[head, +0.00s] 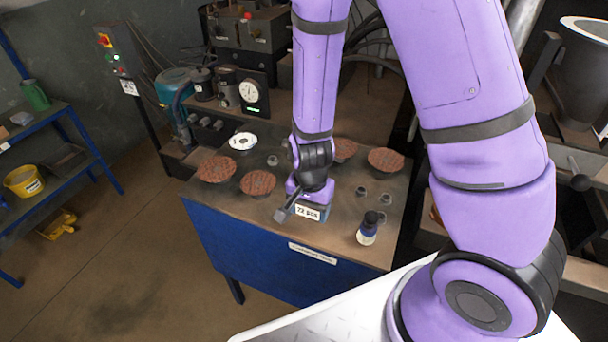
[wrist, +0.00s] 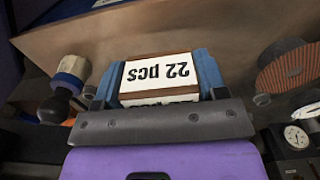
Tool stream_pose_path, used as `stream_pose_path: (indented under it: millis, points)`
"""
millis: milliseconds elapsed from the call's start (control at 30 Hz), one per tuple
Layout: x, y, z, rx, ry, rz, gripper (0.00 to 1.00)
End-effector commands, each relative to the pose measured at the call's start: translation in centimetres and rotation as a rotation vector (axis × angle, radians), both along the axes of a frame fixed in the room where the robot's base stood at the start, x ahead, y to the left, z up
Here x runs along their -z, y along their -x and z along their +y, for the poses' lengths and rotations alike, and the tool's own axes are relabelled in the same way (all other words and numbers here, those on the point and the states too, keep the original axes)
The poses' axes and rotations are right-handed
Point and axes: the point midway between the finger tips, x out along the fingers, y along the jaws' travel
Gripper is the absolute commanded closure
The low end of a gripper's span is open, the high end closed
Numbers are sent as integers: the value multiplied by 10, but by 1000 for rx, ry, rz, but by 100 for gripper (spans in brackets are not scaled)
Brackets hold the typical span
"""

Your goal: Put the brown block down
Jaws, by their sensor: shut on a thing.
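The brown block (wrist: 158,56) carries a white label reading "22 pcs", upside down in the wrist view. My gripper (wrist: 160,78) is shut on it, with a blue finger on each side. In the head view the block's labelled face (head: 308,213) shows at the end of my gripper (head: 305,205), over the front part of the blue workbench's brown top (head: 235,203). The arm hides most of the block there, and I cannot tell whether its underside touches the bench top.
Reddish-brown flap discs (head: 258,183) lie left and behind, with a white-centred disc (head: 242,142). Small metal rings (head: 361,191) lie to the right. A machine with a gauge (head: 250,92) stands behind.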

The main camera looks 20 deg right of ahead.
Motion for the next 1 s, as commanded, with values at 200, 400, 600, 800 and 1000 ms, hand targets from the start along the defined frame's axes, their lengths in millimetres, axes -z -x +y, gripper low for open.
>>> stream_pose_path:
  millis: [200,400,600,800,1000]
  points:
    - [4,-29,-13,16,2,-2,58]
    - [8,-73,-30,15,2,-2,58]
    - [12,-113,-45,13,2,-2,58]
    - [14,-135,-53,11,2,-1,58]
    - [15,-146,-58,11,2,1,58]
